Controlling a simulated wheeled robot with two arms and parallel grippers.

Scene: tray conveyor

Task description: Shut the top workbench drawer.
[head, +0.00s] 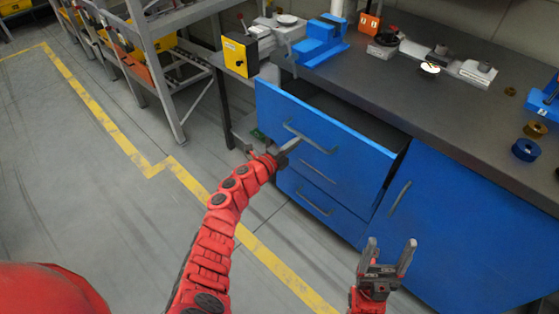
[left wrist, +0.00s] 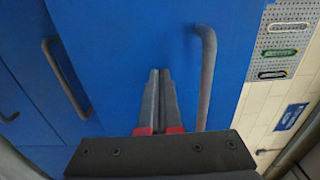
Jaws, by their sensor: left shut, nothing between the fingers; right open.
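The top workbench drawer (head: 345,130) is pulled out from the blue workbench, with its dark inside showing behind the front panel. Its grey bar handle (head: 308,138) is on that front. My left gripper (head: 290,146) is shut and empty, at the drawer front near the handle's left end. In the left wrist view, the shut fingertips (left wrist: 160,72) point at a blue front (left wrist: 125,40), beside a grey handle (left wrist: 207,75). I cannot tell whether they touch it. My right gripper (head: 391,256) is open and empty, low in front of the cabinet door.
A blue cabinet door (head: 455,225) is to the right. The dark worktop (head: 420,95) carries a blue vise (head: 322,42) and several small parts. A grey shelf rack (head: 165,60) stands at left. The floor at left is clear.

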